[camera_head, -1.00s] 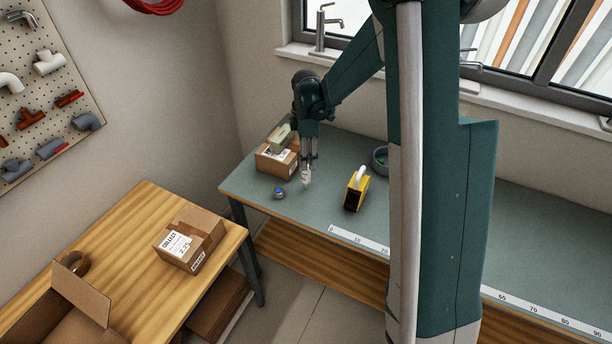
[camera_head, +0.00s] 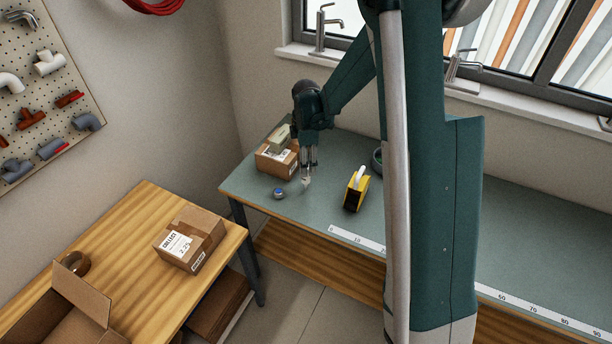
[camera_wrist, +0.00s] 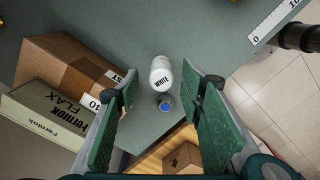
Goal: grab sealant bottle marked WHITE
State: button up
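The fingers are wide apart with a gap on both sides of the bottle. In the head view my gripper (camera_head: 308,168) points down over the bench, with the bottle (camera_head: 306,182) small and partly hidden at its tips.
A small blue-topped round part (camera_head: 279,193) sits close to the bottle. A yellow-black object (camera_head: 356,191) is at the right, near a ruler strip (camera_head: 358,239).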

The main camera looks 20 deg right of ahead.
jog(key=shift+s+a+f, duration=0.1)
jog(key=shift+f, duration=2.25)
jog(key=shift+c, duration=0.7)
jog(key=c, duration=0.9)
